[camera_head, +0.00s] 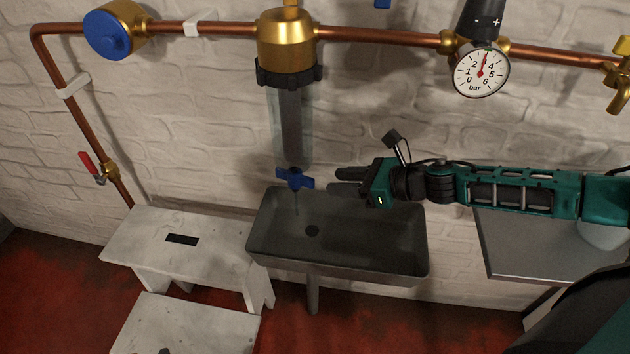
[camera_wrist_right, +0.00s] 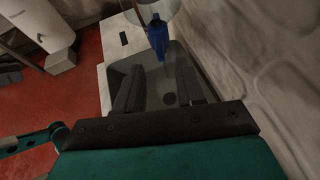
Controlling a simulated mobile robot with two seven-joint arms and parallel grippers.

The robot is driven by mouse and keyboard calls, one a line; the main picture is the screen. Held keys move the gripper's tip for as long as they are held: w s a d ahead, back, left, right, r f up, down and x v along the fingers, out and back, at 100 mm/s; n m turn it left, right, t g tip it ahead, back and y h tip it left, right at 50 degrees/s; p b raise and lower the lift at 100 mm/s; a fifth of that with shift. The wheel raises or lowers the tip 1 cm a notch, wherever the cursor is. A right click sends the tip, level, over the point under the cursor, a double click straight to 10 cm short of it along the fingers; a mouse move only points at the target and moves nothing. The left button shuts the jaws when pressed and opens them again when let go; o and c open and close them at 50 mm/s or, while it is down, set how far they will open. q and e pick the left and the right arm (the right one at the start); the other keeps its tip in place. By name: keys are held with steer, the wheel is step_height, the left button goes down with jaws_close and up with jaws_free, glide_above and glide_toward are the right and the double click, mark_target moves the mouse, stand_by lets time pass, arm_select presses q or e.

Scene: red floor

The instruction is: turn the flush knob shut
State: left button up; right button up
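The blue flush knob (camera_head: 294,179) sits at the bottom of the clear filter housing (camera_head: 291,125), above the dark sink. In the right wrist view the knob (camera_wrist_right: 157,36) is ahead of the fingers, near the top of the picture. My right gripper (camera_head: 335,181) points left at the knob, with a small gap between its fingertips and the knob. In the right wrist view its two dark fingers (camera_wrist_right: 160,76) stand apart with nothing between them. My left gripper is not in view.
The dark sink (camera_head: 390,262) lies below the gripper and knob. A pale step stool (camera_head: 215,235) stands left of it, a grey table (camera_head: 520,262) right. Copper pipe (camera_head: 380,34) with a pressure gauge (camera_head: 481,73) runs above. The brick wall is close behind.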

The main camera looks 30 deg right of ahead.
mark_target(314, 182)
steer(key=shift+x, duration=3.6)
jaws_close()
steer(key=shift+s, duration=0.1)
